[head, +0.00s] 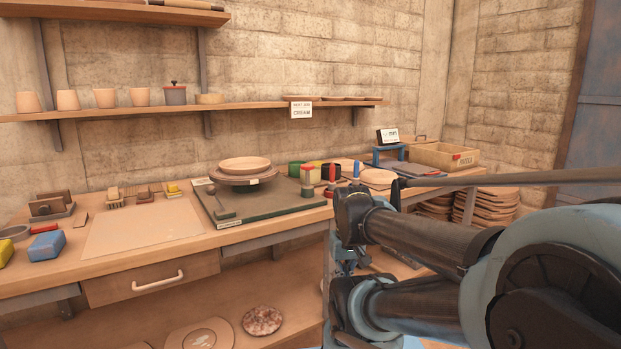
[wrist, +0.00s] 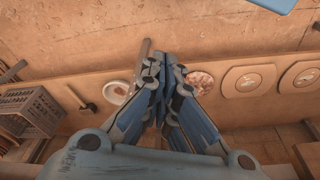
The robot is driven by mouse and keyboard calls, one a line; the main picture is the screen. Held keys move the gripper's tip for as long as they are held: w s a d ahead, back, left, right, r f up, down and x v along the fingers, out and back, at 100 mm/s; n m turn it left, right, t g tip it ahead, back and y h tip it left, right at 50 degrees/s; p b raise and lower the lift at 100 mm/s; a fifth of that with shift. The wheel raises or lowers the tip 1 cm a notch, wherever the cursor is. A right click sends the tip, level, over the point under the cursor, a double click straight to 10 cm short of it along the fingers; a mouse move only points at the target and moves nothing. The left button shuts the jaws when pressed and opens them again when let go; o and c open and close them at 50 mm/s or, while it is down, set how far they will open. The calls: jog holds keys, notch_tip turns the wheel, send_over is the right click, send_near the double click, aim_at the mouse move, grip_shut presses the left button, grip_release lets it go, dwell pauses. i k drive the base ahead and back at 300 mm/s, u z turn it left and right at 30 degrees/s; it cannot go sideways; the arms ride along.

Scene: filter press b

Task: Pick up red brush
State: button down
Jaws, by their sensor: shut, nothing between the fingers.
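In the head view, two small upright items with red upper parts stand on the right half of the workbench. One (head: 332,174) is beside a blue-topped item, and the other (head: 308,178) is at the green board's back right. I cannot tell for sure which is the red brush, and bristles are too small to make out. My gripper (wrist: 162,60) shows in the wrist view, its blue and dark fingers together and empty. It points over the bench's lower part, away from the red items. In the head view my arm hides most of the gripper.
The workbench (head: 140,259) carries a banding wheel (head: 244,178), a blue block (head: 47,245), a pale board (head: 143,230) and a wooden box (head: 443,156). A drawer handle (head: 158,281) juts from the front. The lower shelf holds round plates (wrist: 248,80). A grey crate (wrist: 28,108) shows at left.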

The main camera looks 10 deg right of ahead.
aim_at(331, 184)
jog(key=u, duration=1.05)
jog(key=k, duration=0.95)
jog(key=z, duration=0.9)
jog(key=i, duration=1)
jog(key=u, duration=0.05)
